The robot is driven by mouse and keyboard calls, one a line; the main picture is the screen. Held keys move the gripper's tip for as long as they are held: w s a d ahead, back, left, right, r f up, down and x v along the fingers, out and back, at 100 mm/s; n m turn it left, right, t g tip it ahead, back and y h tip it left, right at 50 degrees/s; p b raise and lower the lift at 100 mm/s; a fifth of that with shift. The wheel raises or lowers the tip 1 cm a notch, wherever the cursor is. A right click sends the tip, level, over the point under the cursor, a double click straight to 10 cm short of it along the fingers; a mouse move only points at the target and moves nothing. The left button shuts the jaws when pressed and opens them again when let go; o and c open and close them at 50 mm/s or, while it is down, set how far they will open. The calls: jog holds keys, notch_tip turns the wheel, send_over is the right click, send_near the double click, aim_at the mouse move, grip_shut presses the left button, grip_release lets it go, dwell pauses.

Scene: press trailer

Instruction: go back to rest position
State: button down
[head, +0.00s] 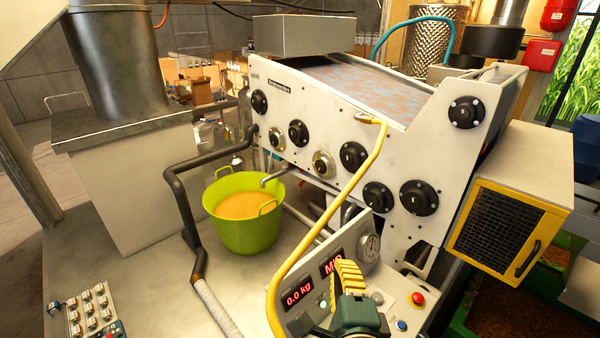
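My gripper (348,276) shows at the bottom centre of the head view, with yellow ribbed fingers above a dark green body. It is in front of the control panel (297,270) with red displays, one reading 0.0 kg, and covers part of it. The fingers overlap from this angle, so I cannot tell whether they are open or shut. I see nothing held between them. Contact with the panel cannot be told from this view.
The large press (330,130) with black round bearings stands behind. A yellow pipe (310,255) curves close left of my gripper. A red button (417,299) and blue button (401,325) are at right. A green tub (246,236) of orange liquid stands further left.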

jog(key=s+r+n+t, duration=0.3)
jog(key=s+r+n, duration=0.3)
jog(key=r+n, duration=0.3)
jog(key=s+r+n+t, duration=0.2)
jog(key=s+r+n, duration=0.5)
jog(key=r+n, duration=0.3)
jog(key=shift+a+r+n+t, duration=0.3)
jog(key=shift+a+r+t, duration=0.1)
jog(key=shift+a+r, duration=0.1)
jog(key=shift+h, duration=0.4)
